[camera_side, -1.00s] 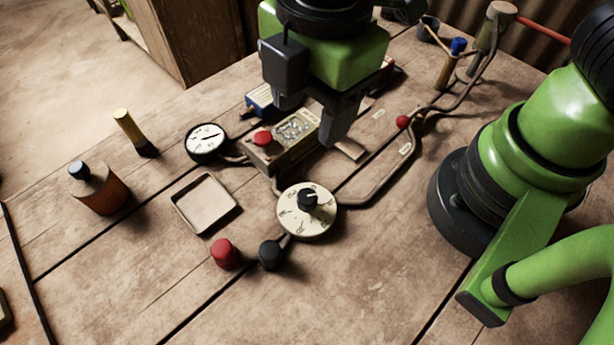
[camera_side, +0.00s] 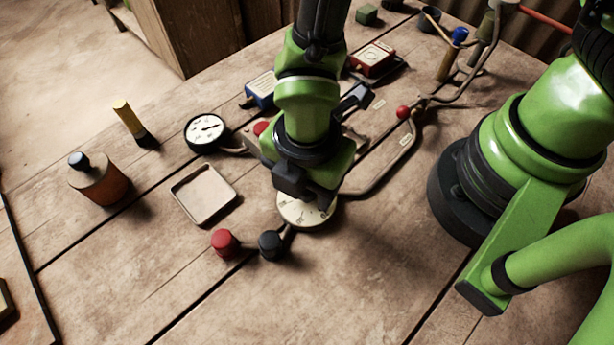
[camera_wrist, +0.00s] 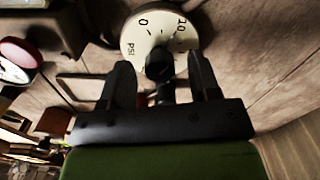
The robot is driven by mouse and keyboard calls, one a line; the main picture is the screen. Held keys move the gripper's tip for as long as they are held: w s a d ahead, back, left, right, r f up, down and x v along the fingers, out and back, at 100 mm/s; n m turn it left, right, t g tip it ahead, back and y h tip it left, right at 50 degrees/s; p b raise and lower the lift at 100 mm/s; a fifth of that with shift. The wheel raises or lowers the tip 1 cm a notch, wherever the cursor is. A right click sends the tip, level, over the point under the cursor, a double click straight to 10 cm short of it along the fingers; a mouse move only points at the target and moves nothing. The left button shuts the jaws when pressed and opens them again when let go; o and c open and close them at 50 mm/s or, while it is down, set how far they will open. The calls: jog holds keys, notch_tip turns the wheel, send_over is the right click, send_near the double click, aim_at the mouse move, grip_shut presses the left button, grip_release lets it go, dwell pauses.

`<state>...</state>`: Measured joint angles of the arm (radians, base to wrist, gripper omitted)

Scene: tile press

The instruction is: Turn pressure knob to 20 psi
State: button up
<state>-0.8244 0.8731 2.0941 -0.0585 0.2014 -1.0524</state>
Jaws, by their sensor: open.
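The pressure dial (camera_side: 305,212) is a cream disc, partly covered by my wrist in the side view. In the wrist view the dial (camera_wrist: 137,42) shows "0", "10" and "PSI". Its black knob (camera_wrist: 159,64) stands at the centre. My gripper (camera_wrist: 160,70) is open, with one finger to each side of the knob in the picture. I cannot tell whether either finger touches it. The knob and my fingertips are hidden in the side view, and the knob's pointer mark cannot be read.
A white round gauge (camera_side: 205,131) and an empty square tray (camera_side: 204,194) are left of the dial. A red knob (camera_side: 224,243) and a black knob (camera_side: 271,245) stand in front. A brown bottle (camera_side: 98,181) is farther left. Bare table lies at the front.

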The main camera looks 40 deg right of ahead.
jog(key=shift+f, duration=0.1)
jog(key=c, duration=0.9)
jog(key=shift+m, duration=0.4)
jog(key=m, duration=0.4)
jog(key=shift+m, duration=0.4)
jog(key=m, duration=0.6)
jog(key=o, duration=0.9)
